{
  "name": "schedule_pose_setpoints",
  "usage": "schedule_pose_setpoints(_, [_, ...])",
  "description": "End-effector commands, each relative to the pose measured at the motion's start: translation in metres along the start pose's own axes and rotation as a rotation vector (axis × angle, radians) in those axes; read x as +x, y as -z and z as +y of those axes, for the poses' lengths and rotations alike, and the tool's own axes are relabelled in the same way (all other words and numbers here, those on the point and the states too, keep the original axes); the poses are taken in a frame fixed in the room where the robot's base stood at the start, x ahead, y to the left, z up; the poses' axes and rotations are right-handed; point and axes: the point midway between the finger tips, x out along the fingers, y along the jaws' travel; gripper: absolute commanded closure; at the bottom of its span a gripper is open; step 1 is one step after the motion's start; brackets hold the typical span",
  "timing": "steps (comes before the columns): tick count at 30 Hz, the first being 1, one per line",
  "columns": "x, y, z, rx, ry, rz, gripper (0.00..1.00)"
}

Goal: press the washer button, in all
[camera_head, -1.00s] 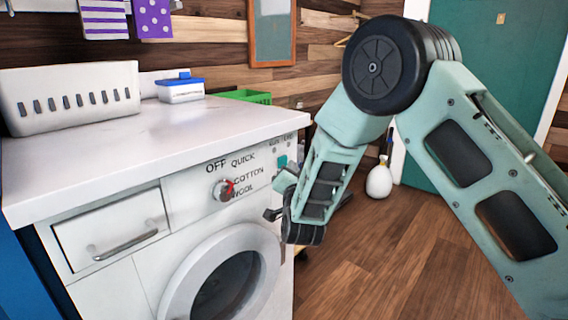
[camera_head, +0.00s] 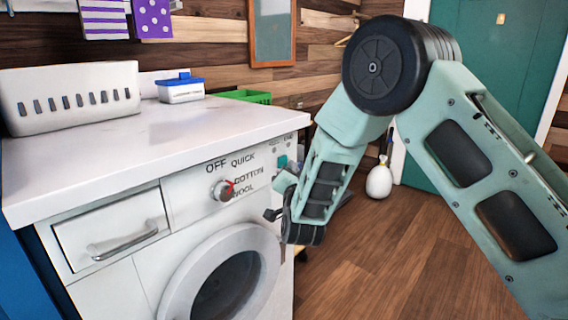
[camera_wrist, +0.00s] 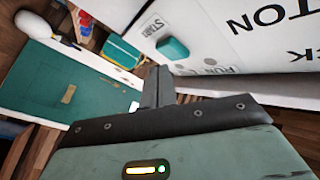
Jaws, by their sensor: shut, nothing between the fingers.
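The washer (camera_head: 185,215) is white, with a dial (camera_head: 223,190) and a round door on its front. Its start button (camera_head: 282,161) is a small teal block at the panel's right end. In the wrist view, the teal button (camera_wrist: 174,48) sits beside the word START, just beyond the fingertips. My gripper (camera_head: 277,199) is at the panel's right end, a little below the button in the head view. In the wrist view my gripper (camera_wrist: 157,80) is shut and empty. The fingertips look apart from the button. I cannot tell whether the button is pushed in.
A white countertop (camera_head: 170,125) overhangs the panel and carries a white basket (camera_head: 75,97), a blue-lidded box (camera_head: 180,88) and a green crate (camera_head: 245,96). A white vase (camera_head: 379,181) stands on the wooden floor, which is open at the right.

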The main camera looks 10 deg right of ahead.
Motion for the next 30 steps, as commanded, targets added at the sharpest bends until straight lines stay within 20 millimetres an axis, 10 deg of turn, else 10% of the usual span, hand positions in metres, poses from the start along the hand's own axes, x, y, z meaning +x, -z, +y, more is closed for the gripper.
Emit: schedule_pose_setpoints(30, [0.006,-0.0041,-0.0046,0.0,0.0,0.0,1.0])
